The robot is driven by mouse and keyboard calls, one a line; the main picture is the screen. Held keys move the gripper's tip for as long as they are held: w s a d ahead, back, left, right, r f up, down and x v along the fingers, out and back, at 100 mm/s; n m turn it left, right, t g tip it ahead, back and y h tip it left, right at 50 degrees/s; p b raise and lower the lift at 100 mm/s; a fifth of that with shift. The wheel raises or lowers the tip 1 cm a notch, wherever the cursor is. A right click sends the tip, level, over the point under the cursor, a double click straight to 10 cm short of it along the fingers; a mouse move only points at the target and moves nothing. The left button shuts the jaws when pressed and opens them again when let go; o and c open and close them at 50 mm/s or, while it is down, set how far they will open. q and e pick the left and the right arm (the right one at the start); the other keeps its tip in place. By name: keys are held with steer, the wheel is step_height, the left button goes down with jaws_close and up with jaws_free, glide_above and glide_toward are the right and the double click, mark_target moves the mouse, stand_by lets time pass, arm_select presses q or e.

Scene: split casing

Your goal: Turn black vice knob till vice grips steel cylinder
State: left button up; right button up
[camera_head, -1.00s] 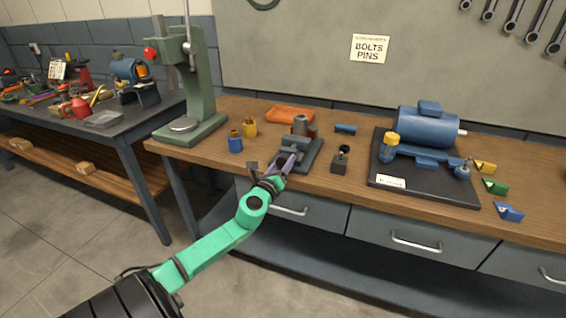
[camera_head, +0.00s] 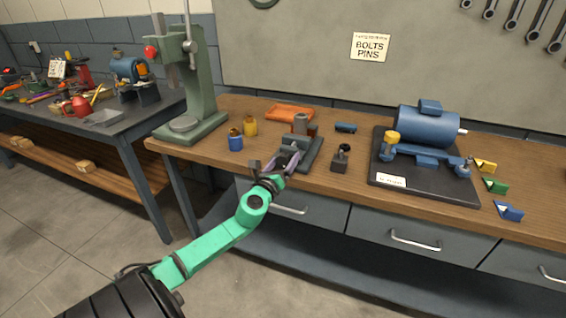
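The grey vice (camera_head: 309,157) sits near the front edge of the wooden bench. Whether the jaws touch the cylinder is too small to tell. My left gripper (camera_head: 286,161), with purple fingers, is at the front left of the vice, and its fingers point toward it. The black vice knob cannot be made out, and the gripper covers that front end. Whether the fingers are closed on anything is unclear. My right gripper is not in view.
A small dark block with a black ball top (camera_head: 340,161) stands right of the vice. Blue (camera_head: 235,140) and yellow (camera_head: 250,126) pots stand to its left, and an orange tray (camera_head: 290,112) lies behind. A blue motor (camera_head: 427,126) on a dark plate stands further right.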

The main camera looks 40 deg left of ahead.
arm_select(q)
steer(key=shift+s, duration=0.1)
steer(key=b+v, duration=0.1)
steer(key=v, duration=1.3)
steer(key=shift+s+b, duration=0.2)
steer(key=shift+b, duration=0.1)
steer(key=shift+d, duration=0.1)
